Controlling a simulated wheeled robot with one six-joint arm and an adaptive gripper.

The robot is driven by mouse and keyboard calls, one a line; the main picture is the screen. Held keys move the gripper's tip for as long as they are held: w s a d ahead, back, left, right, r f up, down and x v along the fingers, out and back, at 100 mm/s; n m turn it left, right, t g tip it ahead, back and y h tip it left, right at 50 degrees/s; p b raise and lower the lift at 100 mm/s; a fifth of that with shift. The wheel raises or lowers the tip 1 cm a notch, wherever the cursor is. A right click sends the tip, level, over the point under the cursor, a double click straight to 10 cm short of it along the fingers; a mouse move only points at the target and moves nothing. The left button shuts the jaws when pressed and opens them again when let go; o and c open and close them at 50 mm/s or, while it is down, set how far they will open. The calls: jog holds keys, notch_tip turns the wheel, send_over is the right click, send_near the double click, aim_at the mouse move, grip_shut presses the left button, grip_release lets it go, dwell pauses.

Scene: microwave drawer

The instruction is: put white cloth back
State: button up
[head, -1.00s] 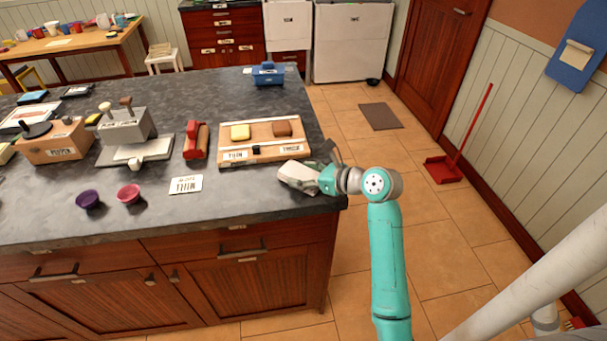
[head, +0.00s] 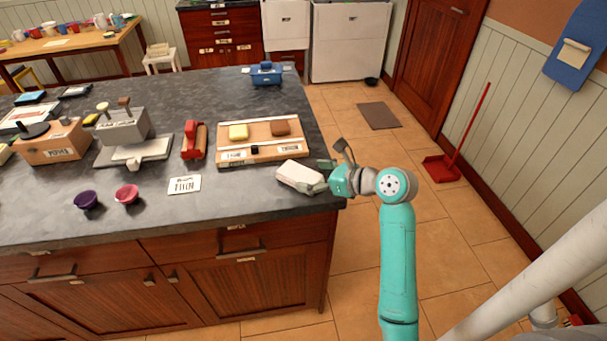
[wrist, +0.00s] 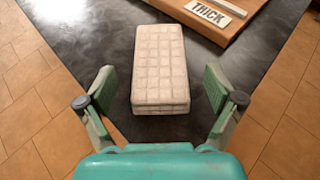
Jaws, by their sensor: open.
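The white cloth (head: 298,175) is a folded, quilted block lying on the dark counter near its right front corner. My gripper (head: 334,169) is at the counter's right edge, beside the cloth. In the wrist view my gripper (wrist: 160,88) is open and empty, with one green-padded finger on each side of the cloth's near end, apart from it.
A wooden board (head: 232,157) with yellow and brown blocks and labels, one reading THICK, stands just behind the cloth. Floor lies right of the counter edge.

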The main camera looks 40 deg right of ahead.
jog(key=v, duration=0.8)
jog(key=shift+s, duration=0.25)
